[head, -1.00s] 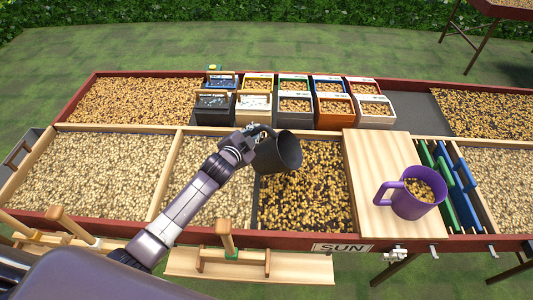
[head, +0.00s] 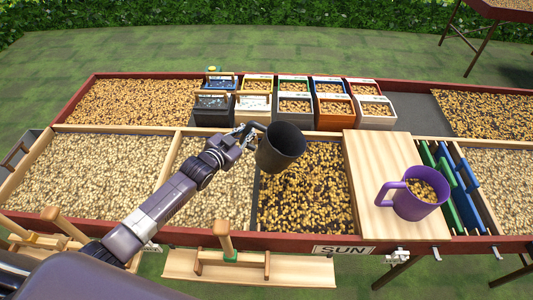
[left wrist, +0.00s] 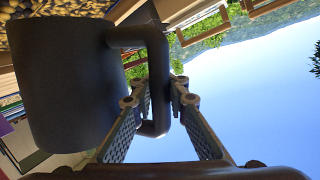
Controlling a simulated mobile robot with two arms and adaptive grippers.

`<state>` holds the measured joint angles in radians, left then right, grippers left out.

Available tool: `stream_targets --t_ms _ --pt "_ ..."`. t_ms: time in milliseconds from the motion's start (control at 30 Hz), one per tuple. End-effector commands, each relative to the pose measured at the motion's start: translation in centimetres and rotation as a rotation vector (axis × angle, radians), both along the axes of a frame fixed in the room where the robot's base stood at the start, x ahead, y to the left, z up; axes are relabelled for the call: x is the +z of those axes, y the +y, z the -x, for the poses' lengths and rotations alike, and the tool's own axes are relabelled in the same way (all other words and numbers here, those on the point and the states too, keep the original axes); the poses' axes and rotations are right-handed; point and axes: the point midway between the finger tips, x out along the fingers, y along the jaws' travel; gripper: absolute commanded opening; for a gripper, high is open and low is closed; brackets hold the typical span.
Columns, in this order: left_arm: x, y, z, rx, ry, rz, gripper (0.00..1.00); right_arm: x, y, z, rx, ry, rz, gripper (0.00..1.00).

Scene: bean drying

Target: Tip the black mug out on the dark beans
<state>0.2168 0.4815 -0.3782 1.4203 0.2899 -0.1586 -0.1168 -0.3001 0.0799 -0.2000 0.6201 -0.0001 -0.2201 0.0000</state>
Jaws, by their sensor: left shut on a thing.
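The black mug (head: 275,160) is held above the compartment of dark beans (head: 310,195), near its far left corner. My left gripper (head: 250,133) is shut on the mug's handle, at the mug's left. In the left wrist view the mug (left wrist: 62,85) fills the left side, and the fingers (left wrist: 160,105) lie on either side of its handle. The dark beans are spread unevenly, with dark floor showing between them. My right gripper is not in view.
A purple mug (head: 415,195) with beans stands on a wooden board (head: 385,165) to the right. Several small labelled bins (head: 295,105) stand behind the black mug. Pale beans (head: 205,175) fill the compartment to the left. Green and blue dividers (head: 447,185) stand at the right.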

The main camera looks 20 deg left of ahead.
Motion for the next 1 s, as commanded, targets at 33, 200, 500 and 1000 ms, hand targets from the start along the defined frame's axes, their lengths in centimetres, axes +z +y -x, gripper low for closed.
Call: stream_targets --t_ms 33,200,500,1000 --pt "0.1 0.1 0.0 -0.001 -0.005 0.035 0.00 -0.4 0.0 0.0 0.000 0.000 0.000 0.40" --pt "0.4 0.1 0.0 0.000 -0.006 0.069 0.00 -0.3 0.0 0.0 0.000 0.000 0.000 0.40" --pt "-1.3 -0.1 0.0 0.001 -0.009 0.139 0.00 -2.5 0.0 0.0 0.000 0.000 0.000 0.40" --pt "-2.7 -0.5 -0.1 0.002 -0.017 0.330 0.00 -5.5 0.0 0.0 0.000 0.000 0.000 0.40"
